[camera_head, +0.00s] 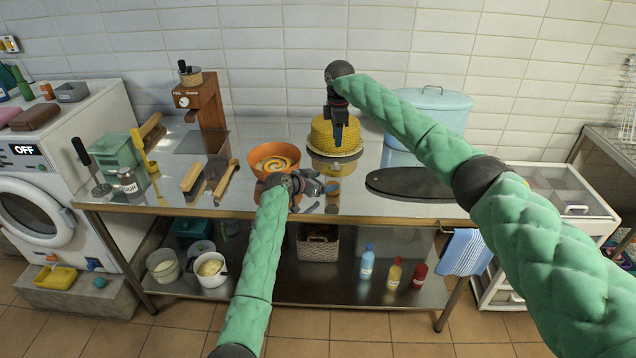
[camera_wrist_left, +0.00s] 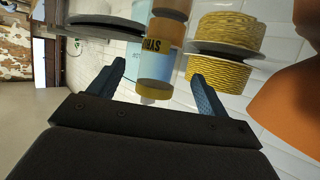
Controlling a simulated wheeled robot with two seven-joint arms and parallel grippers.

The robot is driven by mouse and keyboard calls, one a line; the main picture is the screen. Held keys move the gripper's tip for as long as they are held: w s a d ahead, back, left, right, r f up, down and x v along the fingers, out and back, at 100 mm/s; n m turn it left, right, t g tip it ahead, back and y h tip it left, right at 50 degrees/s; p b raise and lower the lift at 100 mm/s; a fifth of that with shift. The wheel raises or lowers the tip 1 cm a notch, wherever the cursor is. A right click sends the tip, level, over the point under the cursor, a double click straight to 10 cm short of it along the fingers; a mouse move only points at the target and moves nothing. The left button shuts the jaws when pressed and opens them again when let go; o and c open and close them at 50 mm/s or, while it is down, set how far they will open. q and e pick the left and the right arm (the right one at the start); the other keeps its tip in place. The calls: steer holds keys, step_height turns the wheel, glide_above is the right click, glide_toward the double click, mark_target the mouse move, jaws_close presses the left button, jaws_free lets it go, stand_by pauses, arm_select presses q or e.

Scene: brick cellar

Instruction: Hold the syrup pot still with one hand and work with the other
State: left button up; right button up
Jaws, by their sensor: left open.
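A small amber pot (camera_head: 333,187), apparently the syrup pot, stands near the table's front edge, mostly hidden by my left gripper in the head view.
An orange bowl (camera_head: 258,157) with a yellow swirl stands left of the pot. A dark oval board (camera_head: 410,183) lies to the right. A blue lidded pot (camera_head: 445,108) stands behind my right arm. A coffee grinder (camera_head: 207,102) and wooden-handled tools (camera_head: 228,180) are left.

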mark_target(333, 180)
arm_select(q)
steer(key=shift+x, duration=2.8)
steer(key=shift+f, duration=0.1)
steer(key=c, duration=1.1)
